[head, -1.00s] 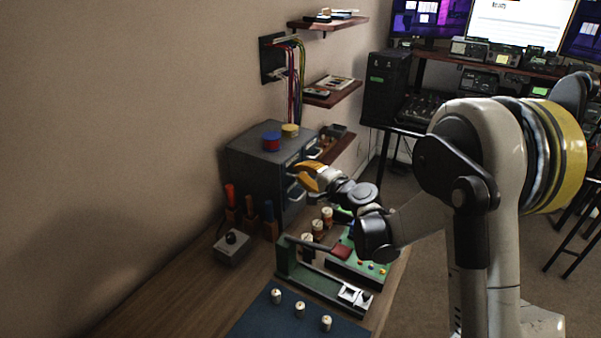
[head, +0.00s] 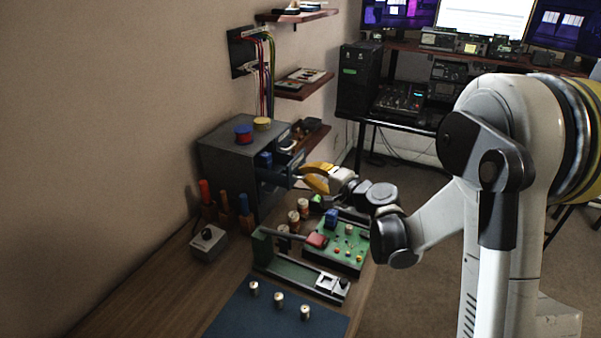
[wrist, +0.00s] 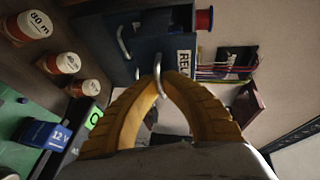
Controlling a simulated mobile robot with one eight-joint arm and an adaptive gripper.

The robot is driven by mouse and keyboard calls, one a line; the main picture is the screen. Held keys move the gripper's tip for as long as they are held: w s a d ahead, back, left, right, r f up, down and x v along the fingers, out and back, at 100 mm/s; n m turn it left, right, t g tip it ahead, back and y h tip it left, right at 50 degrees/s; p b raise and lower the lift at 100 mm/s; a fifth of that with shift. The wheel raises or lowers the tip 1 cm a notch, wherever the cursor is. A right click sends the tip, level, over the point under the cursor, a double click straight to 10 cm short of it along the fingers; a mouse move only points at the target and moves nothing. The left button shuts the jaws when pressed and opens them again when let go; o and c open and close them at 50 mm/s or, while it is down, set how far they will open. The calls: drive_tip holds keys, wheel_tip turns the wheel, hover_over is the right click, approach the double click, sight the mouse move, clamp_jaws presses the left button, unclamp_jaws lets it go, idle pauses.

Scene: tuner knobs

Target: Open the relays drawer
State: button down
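The grey drawer cabinet (head: 225,160) stands against the wall. Its upper drawer (head: 280,176) is pulled partly out, and a blue block (head: 265,159) shows inside. In the wrist view, the drawer front bears a partly hidden label starting "REL" (wrist: 184,64). My gripper (head: 306,176) is at this drawer's front. In the wrist view its yellow fingers (wrist: 161,84) close around the metal handle (wrist: 157,68), with the tips close together. Another handle (wrist: 123,42) shows on a neighbouring drawer front, with no finger on it.
Red and yellow spools (head: 243,134) sit on the cabinet. Screwdrivers (head: 226,203), a grey knob box (head: 208,240), labelled cylinders (head: 303,208) and a green circuit board (head: 345,243) crowd the bench near my arm. Wall shelves (head: 303,138) are behind.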

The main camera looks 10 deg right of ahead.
drive_tip(key=c, duration=1.6)
unclamp_jaws()
drive_tip(key=v, duration=1.2)
drive_tip(key=shift+d+f, duration=0.1)
